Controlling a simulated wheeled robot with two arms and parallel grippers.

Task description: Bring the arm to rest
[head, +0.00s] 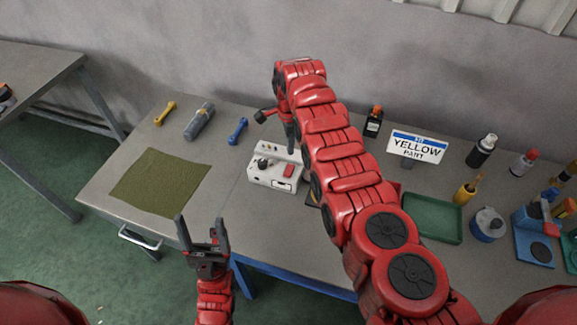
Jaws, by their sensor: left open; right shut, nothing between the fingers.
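My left gripper (202,222) is open and empty, fingers pointing up, in front of the workbench's near edge. My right arm reaches in from the lower right across the bench and bends down at its far end. My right gripper (290,148) is shut with nothing in it, pointing down over a white box (258,177) with a red button and a dark knob. I cannot tell whether its tips touch the box. The arm hides part of the bench behind and right of the box.
The bench holds a green cloth (160,182), a yellow tool (165,112), a grey cylinder (199,121) and a blue tool (237,130) at left. A wall stands behind.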

